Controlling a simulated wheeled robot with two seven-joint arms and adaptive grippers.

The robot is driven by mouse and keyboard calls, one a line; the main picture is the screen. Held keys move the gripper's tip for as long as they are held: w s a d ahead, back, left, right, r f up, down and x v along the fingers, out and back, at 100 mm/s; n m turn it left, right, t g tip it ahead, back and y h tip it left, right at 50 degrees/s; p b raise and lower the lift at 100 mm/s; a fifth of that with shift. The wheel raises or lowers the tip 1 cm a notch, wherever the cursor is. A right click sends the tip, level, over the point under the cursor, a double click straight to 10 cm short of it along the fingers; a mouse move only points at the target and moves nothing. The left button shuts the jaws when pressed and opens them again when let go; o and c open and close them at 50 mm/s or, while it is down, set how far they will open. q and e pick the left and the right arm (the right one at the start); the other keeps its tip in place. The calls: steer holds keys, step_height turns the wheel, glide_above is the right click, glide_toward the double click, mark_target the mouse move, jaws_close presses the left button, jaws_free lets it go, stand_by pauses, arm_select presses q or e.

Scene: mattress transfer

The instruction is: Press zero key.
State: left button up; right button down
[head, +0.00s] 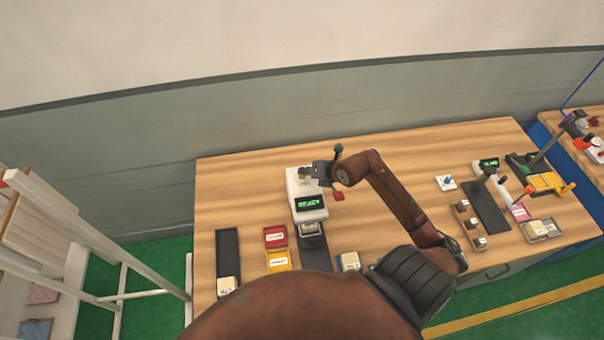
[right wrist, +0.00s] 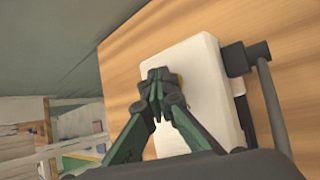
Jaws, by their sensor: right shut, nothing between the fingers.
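A white device (head: 309,213) with a green display reading READY stands on the wooden table; its pale top face (right wrist: 200,70) fills the middle of the right wrist view. My right gripper (head: 318,170) is at the device's upper end in the head view. In the right wrist view its fingertips (right wrist: 157,82) are together, empty, and over the device's top face. Whether they touch it I cannot tell. No zero key can be made out; a small yellowish spot shows beside the fingertips, mostly hidden by them. My left gripper is not in view.
Red (head: 276,237) and yellow (head: 278,261) trays and a dark tray (head: 228,250) lie left of the device. A second display device (head: 488,165) and small boxes stand farther right. The table's (head: 400,150) back middle is clear.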

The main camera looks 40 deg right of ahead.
mark_target(304, 176)
steer(key=shift+f, duration=0.2)
steer(key=shift+r, duration=0.1)
steer(key=shift+r+p, duration=1)
steer(key=shift+r, duration=0.25)
steer(key=shift+r, duration=0.15)
step_height(304, 176, up, 5)
steer(key=p, duration=0.4)
stand_by(0.6)
